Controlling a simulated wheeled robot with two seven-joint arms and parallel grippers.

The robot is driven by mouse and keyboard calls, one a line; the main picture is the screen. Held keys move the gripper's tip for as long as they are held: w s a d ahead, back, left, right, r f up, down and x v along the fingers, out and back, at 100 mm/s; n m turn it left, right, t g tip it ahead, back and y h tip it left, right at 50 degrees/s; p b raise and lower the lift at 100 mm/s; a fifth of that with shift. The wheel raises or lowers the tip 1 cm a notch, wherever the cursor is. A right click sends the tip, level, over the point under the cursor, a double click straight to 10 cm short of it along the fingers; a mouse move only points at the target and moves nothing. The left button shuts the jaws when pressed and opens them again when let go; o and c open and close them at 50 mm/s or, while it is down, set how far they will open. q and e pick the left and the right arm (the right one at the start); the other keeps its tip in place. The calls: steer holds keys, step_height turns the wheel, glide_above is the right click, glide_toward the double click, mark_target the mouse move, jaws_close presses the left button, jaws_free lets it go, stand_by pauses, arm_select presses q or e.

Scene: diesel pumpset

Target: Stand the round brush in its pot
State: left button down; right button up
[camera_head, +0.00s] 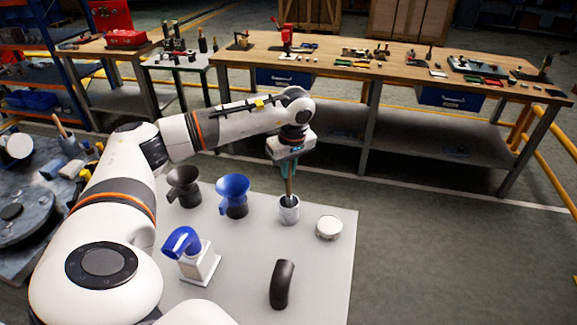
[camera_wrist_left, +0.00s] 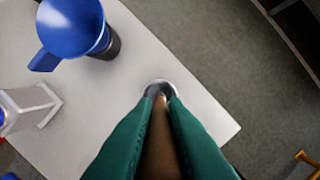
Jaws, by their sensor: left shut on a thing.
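My left gripper (camera_head: 290,168), with green fingers, is shut on the brown handle of the round brush (camera_head: 290,187). The brush is close to upright, with its lower end at the mouth of the light grey pot (camera_head: 289,213). I cannot tell how deep it sits or whether it touches the bottom. In the left wrist view the brush handle (camera_wrist_left: 158,155) runs between the green fingers (camera_wrist_left: 160,98) toward the pot (camera_wrist_left: 160,84), whose rim shows around their tips. The bristles are not clearly seen. My right gripper is not in view.
On the grey table (camera_head: 240,290) stand a blue funnel (camera_head: 233,190), a dark funnel (camera_head: 184,184), a blue elbow (camera_head: 183,242) on a white block, a black curved hose (camera_head: 282,285) and a round white tin (camera_head: 329,227). A long wooden workbench (camera_head: 400,75) stands behind.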

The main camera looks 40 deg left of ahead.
arm_select(q)
steer(key=shift+f, duration=0.15)
steer(key=shift+f+b, duration=0.45)
steer(key=shift+f, duration=0.05)
steer(key=c, duration=1)
jaws_free()
steer(key=shift+o, duration=0.2)
steer(key=shift+r, duration=0.1)
steer(key=shift+r+p, duration=2.55)
steer(key=shift+r, duration=0.9)
